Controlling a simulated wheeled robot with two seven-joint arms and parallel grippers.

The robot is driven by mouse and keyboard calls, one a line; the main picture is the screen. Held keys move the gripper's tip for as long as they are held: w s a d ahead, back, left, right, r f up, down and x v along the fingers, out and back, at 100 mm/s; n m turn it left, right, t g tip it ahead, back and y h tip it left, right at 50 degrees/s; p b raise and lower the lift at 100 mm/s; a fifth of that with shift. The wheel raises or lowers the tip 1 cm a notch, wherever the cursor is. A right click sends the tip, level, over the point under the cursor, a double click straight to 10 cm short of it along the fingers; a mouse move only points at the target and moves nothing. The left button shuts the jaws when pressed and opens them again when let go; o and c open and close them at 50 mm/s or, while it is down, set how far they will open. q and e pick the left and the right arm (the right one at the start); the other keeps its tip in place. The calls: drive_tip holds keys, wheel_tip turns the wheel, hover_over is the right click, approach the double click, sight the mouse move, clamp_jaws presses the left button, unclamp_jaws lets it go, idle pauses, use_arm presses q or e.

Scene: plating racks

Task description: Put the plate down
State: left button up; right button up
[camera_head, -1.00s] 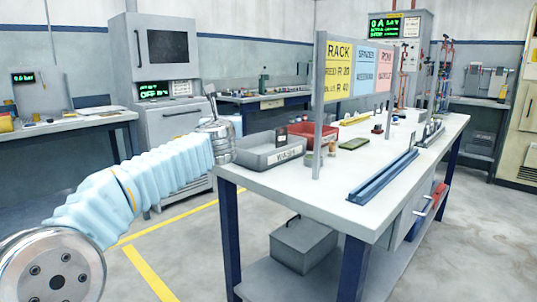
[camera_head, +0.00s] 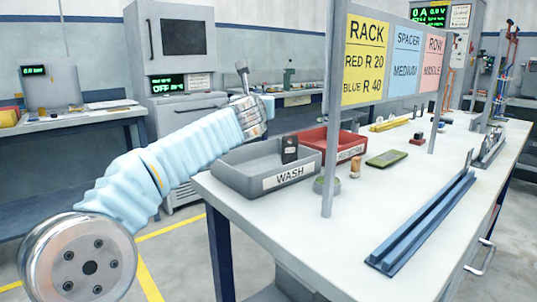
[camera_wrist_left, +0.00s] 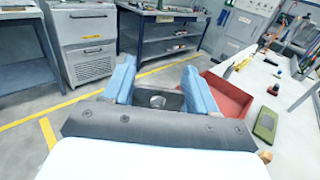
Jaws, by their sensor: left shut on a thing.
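My left gripper (camera_head: 258,106) is at the end of the pale blue-sleeved arm, above the back left corner of the bench. In the left wrist view my left gripper (camera_wrist_left: 160,80) shows two blue fingers, one on each side of a dark grey plate (camera_wrist_left: 173,104) with a pale round spot in its middle. The gripper is shut on this plate. In the head view the plate cannot be made out clearly. A grey tray labelled WASH (camera_head: 240,179) stands below and to the right of the gripper, with a small dark block (camera_head: 289,150) at its far right. My right gripper is not in view.
A red tray (camera_head: 330,141) sits behind the grey one. The sign board (camera_head: 392,60) stands on posts on the bench (camera_head: 290,232).

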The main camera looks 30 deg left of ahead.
use_arm(q)
wheel_tip(320, 180, down, 8)
drive_tip(key=b, duration=0.3)
drive_tip(key=shift+r, duration=0.1)
drive_tip(key=shift+f+b, duration=0.6)
drive_tip(key=shift+b, duration=0.25)
drive_tip(key=o, duration=1.1)
drive_tip(key=shift+o, duration=0.2)
